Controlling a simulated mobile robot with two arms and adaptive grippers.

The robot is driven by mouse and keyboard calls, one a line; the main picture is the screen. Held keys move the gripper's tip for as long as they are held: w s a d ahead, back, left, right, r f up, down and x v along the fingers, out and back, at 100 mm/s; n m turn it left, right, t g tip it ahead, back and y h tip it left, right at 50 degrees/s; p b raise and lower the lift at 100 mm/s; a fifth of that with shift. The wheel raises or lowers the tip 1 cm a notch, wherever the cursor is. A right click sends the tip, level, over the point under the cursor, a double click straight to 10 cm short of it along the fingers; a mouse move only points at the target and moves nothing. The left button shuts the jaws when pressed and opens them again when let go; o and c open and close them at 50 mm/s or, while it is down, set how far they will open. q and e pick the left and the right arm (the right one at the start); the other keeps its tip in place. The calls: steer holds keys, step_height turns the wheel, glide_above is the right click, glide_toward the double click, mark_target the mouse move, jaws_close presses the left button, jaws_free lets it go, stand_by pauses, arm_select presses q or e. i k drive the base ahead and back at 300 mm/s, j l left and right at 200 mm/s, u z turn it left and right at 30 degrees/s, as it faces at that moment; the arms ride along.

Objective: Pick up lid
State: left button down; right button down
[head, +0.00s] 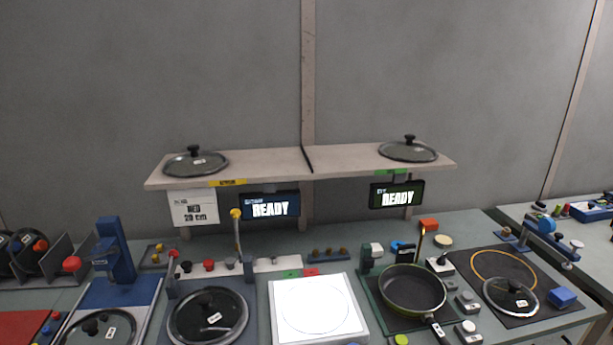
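Several glass lids with black knobs are in the head view. One lid (196,162) lies on the left part of the wooden shelf, and another lid (408,151) lies on its right part. A third lid (510,296) rests on the dark mat at the right, partly over an orange ring. A lid (207,316) sits on the dark round station at the lower left of centre. One more lid (100,329) is at the lower left, cut by the frame edge. A dark pan (412,290) stands uncovered right of centre. Neither gripper is in view.
The shelf (300,160) spans above the bench, with two READY screens (270,207) (397,195) below it. A white lit plate (316,308) lies mid-bench. A blue upright fixture (115,252) stands at the left, near a rack (62,257). Small knobs and blocks crowd the bench.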

mark_target(209, 315)
steer(key=i+l+u, duration=0.6)
steer(key=u, duration=0.15)
steer(key=i+l+u, duration=0.2)
steer(key=l+u, duration=0.15)
steer(key=l, duration=0.15)
